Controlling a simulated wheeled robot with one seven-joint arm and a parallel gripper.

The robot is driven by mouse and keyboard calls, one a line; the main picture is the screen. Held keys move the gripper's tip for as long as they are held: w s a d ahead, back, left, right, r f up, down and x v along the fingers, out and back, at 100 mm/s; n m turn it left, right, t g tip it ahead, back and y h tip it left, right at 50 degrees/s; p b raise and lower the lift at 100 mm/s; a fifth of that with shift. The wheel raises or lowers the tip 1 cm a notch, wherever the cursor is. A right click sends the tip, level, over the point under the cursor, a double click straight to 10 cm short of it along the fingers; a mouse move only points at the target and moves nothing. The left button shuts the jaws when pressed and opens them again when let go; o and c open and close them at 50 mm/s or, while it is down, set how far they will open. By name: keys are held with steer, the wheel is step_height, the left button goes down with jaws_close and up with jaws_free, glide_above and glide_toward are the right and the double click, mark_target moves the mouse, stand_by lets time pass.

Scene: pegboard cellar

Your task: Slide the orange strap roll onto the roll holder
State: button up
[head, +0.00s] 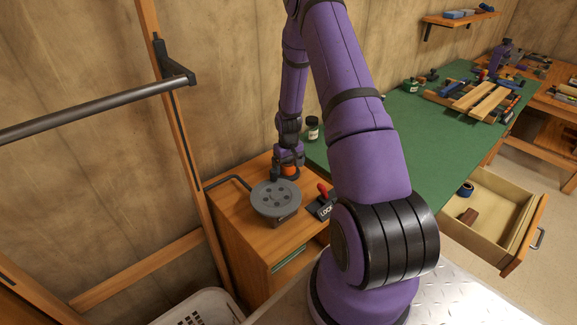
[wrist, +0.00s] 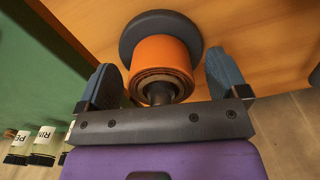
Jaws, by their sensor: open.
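The orange strap roll (wrist: 160,55) is between the two open fingers of my gripper (wrist: 167,78) in the wrist view. A dark post or core shows in the middle of the roll, and a dark round base (wrist: 192,25) lies behind it. This looks like the roll holder with the roll around its post. In the head view my gripper (head: 287,165) is low over the wooden cabinet top, and a sliver of the orange roll (head: 291,171) shows under it. I cannot tell whether the fingers touch the roll.
A grey disc with holes (head: 276,199) and a red-levered lock block (head: 321,205) stand close by on the cabinet (head: 240,213). A small jar (head: 313,128) stands behind on the green bench (head: 395,128). A drawer (head: 492,218) is open at right. A dark rail (head: 90,111) crosses at left.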

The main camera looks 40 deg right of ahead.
step_height(320, 180, up, 10)
steer(key=shift+r, duration=0.15)
stand_by(0.3)
steer(key=shift+r, duration=0.1)
steer(key=shift+a+r, duration=0.15)
steer(key=shift+r, duration=0.15)
steer(key=s+a+r+t, duration=0.1)
steer(key=s+a+r, duration=0.1)
steer(key=a+r, duration=0.45)
steer(key=s+a+r+n+t+h, duration=0.1)
steer(key=s+a+r, duration=0.15)
steer(key=r, duration=0.75)
steer(key=s+a+r, duration=0.1)
steer(key=a+r, duration=0.5)
steer(key=r, duration=0.3)
steer(key=s+a+r+t, duration=0.1)
steer(key=s+a+r, duration=0.2)
steer(key=s, duration=0.4)
steer(key=s+a+r+n+t, duration=0.1)
steer(key=s+a+r, duration=0.2)
steer(key=s, duration=0.4)
steer(key=s+a+r+t+y, duration=0.1)
steer(key=s+a+r, duration=0.3)
steer(key=s, duration=0.3)
steer(key=shift+s+a+n, duration=0.2)
steer(key=shift+a+n, duration=0.2)
steer(key=shift+a, duration=0.45)
